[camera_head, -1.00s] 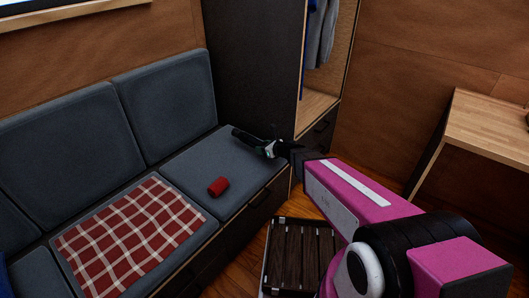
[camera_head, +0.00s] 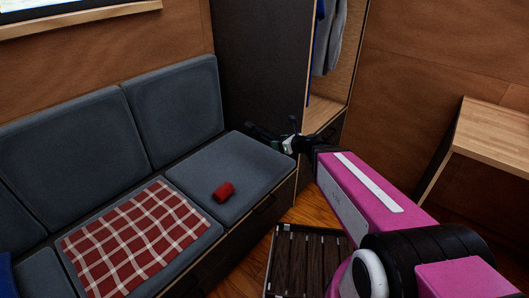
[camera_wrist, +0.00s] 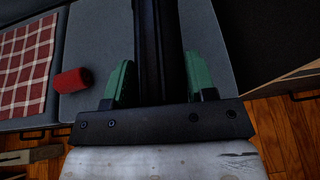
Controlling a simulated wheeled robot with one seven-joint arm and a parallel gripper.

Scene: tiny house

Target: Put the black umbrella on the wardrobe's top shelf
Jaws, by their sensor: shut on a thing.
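My gripper (camera_head: 276,143) is shut on the black umbrella (camera_head: 258,133), close to the wardrobe's dark side panel and over the far end of the sofa. In the wrist view the umbrella (camera_wrist: 157,50) runs as a dark shaft between the green fingers of my gripper (camera_wrist: 157,80). The wardrobe (camera_head: 265,65) stands beyond the sofa, its open front facing right. Hanging clothes and a light wooden lower floor show inside it. Its top shelf is outside the view.
The grey sofa (camera_head: 240,175) carries a red checked blanket (camera_head: 135,235) and a red cylinder (camera_head: 223,191). A dark slatted piece (camera_head: 305,260) stands on the floor below my arm. A wooden table (camera_head: 495,130) is at the right. Some wood floor is free before the wardrobe.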

